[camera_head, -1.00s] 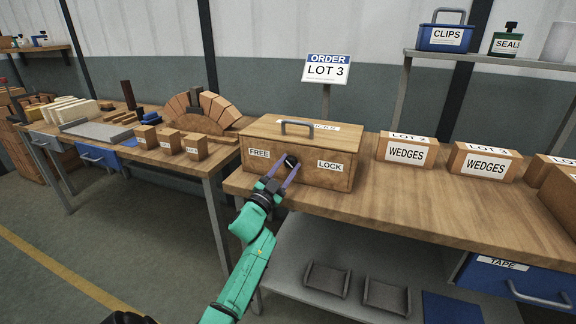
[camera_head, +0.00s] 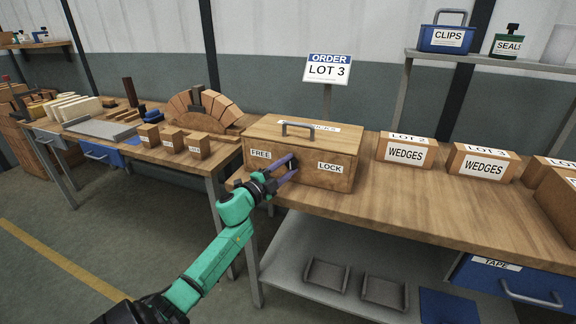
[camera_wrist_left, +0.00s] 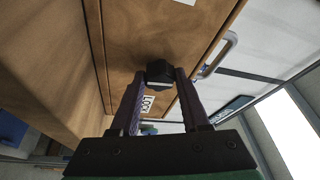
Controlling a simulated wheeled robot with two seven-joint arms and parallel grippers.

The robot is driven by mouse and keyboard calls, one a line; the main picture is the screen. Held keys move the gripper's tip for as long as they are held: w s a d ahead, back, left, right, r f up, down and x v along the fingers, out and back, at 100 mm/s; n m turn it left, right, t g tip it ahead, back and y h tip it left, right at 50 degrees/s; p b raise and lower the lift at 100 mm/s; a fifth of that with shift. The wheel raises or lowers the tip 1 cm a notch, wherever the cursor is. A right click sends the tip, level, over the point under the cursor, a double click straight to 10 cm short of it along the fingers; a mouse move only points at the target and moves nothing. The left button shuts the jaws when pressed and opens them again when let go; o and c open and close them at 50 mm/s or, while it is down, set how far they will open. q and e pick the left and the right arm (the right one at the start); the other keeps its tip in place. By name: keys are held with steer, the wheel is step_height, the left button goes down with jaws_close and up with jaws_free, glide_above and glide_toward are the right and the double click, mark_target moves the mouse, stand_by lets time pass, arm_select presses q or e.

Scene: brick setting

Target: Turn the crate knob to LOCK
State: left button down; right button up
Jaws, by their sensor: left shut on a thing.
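The wooden crate (camera_head: 320,183) stands on the workbench, with a FREE label (camera_head: 261,154) at the left of its front and a LOCK label (camera_head: 329,167) at the right. My left gripper (camera_head: 290,165) is at the crate front between the labels, shut on the dark knob (camera_wrist_left: 159,72). In the left wrist view the knob sits between the two purple fingers, with the LOCK label (camera_wrist_left: 148,101) just behind it. The fingers mostly hide the knob in the head view, and I cannot read where it points. My right gripper is not in view.
The crate lid has a grey handle (camera_head: 297,126). Boxes of wedges (camera_head: 405,152) stand to the right on the bench (camera_head: 400,206). An order sign (camera_head: 328,70) reading LOT 3 rises behind the crate. A second bench with small blocks (camera_head: 172,142) is at the left.

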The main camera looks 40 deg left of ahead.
arm_select(q)
steer(key=shift+a+r, duration=0.1)
steer(key=shift+a, duration=0.05)
stand_by(0.3)
steer(key=shift+c, duration=2.2)
jaws_free()
steer(key=shift+o, duration=0.3)
steer(key=s+f, duration=0.2)
steer(key=s, duration=1.2)
steer(key=shift+s+a+b, duration=0.2)
steer(key=shift+a+b, duration=0.1)
steer(key=shift+b, duration=0.15)
